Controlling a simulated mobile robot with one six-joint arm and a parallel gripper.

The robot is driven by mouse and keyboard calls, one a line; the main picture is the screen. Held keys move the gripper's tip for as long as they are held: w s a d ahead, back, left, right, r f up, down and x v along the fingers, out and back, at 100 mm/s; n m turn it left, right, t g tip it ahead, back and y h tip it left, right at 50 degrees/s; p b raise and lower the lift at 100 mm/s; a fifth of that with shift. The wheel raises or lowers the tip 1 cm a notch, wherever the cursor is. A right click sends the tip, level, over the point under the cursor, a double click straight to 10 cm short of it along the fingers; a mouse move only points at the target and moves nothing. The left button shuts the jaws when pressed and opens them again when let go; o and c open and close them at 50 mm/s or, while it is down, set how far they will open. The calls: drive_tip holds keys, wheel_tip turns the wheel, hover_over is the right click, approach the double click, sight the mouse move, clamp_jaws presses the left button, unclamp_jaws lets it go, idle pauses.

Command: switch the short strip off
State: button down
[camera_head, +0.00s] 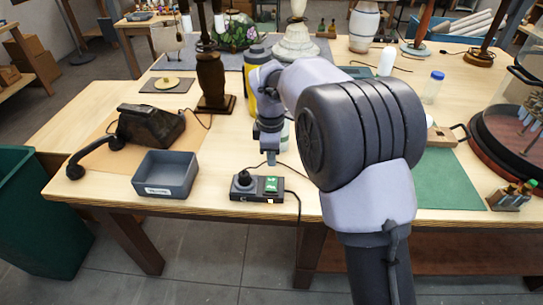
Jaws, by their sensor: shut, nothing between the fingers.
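The short strip (257,196) is a dark, low block at the table's front edge. A round black plug (243,180) sits on its left part. A green rocker or panel (271,184) with white marks shows on its right part. Its switch position is too small to tell. A black cord leaves its right end. My gripper (270,161) is above and just behind the strip, pointing down, apart from it. Its fingers are shut with nothing held.
A grey labelled tray (165,176) is left of the strip. An old black telephone (150,128) with its handset off lies further left. A dark lamp base (214,85) and a yellow bottle (250,80) stand behind. A green mat (449,179) lies right, beyond my arm.

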sight(272, 180)
drive_tip(key=f+b, duration=0.1)
drive_tip(key=f, duration=0.1)
drive_tip(key=f+b, duration=0.1)
drive_tip(key=f, duration=0.2)
drive_tip(key=f+b, duration=0.1)
drive_tip(key=f, duration=0.1)
drive_tip(key=shift+w+f, duration=0.2)
drive_tip(key=shift+w, duration=0.2)
drive_tip(key=shift+f, duration=0.1)
drive_tip(key=shift+w+f, duration=0.1)
drive_tip(key=shift+f, duration=0.05)
drive_tip(key=shift+s+r, duration=0.2)
drive_tip(key=shift+s, duration=0.6)
